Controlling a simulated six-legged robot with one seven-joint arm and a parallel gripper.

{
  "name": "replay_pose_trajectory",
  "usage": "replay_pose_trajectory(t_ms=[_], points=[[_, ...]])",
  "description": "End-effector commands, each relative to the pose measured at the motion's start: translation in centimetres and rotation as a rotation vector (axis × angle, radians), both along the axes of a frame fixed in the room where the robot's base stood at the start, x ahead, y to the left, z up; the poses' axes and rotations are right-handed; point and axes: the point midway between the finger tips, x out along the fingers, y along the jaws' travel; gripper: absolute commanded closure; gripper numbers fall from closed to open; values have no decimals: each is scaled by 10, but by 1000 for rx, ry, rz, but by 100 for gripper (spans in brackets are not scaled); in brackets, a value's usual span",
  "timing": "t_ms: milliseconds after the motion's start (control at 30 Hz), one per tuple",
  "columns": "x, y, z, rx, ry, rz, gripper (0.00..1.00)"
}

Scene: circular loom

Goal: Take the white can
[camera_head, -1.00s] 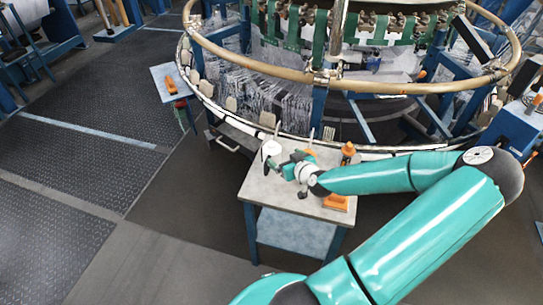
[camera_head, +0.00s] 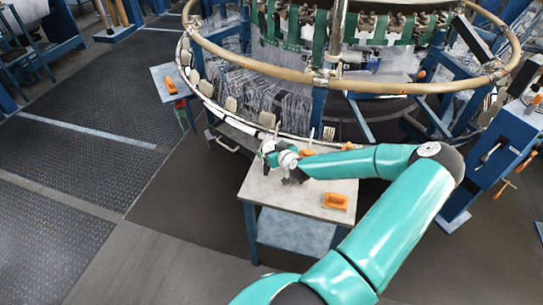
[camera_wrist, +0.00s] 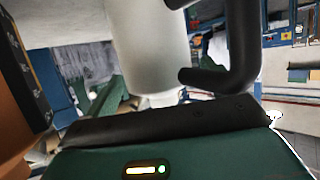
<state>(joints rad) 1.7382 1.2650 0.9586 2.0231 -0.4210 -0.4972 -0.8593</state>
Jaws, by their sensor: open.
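The white can (camera_wrist: 150,45) stands large and close in the wrist view, a pale upright cylinder whose top is cut off by the frame. In the head view my gripper (camera_head: 268,151) is at the back left corner of the small grey table (camera_head: 285,200). There the can is mostly hidden by my gripper.
An orange-handled tool (camera_head: 335,201) lies on the table's front right. Other orange items at the table's back are partly hidden by my arm. The circular loom's ring (camera_head: 330,82) rises close behind the table. Dark floor (camera_head: 180,205) is open at the left.

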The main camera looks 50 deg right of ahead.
Motion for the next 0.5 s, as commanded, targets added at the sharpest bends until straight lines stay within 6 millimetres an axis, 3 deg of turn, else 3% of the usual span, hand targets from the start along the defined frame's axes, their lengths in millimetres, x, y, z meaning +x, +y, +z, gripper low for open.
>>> replay_pose_trajectory(t_ms=[67, 333, 500], points=[[0, 0, 0, 0, 0, 0, 14], [0, 0, 0, 0, 0, 0, 67], [0, 0, 0, 0, -1, 0, 67]])
